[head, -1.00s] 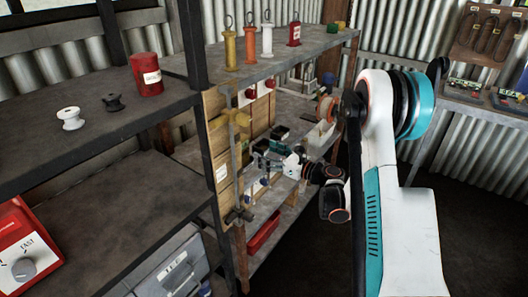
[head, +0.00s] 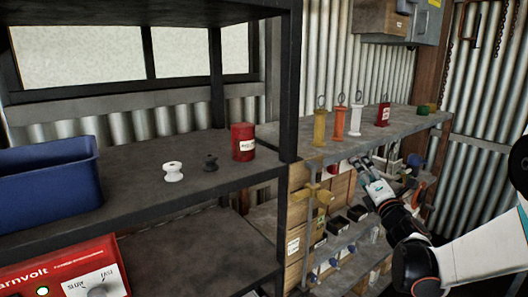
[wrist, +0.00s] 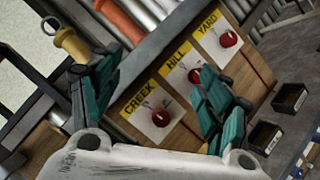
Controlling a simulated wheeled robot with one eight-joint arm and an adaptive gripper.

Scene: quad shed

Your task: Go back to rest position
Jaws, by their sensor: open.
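My gripper (head: 362,166) is in front of the right-hand shelving in the head view, just below its top shelf. In the wrist view my gripper (wrist: 150,100) has its two teal fingers spread wide apart, with nothing held between them. The fingers look apart from the board. My white arm comes in from the right edge of the head view.
The top shelf (head: 285,131) holds yellow, orange and white insulator-like posts and a red can (head: 383,114). A red box (head: 70,275) sits lower left.

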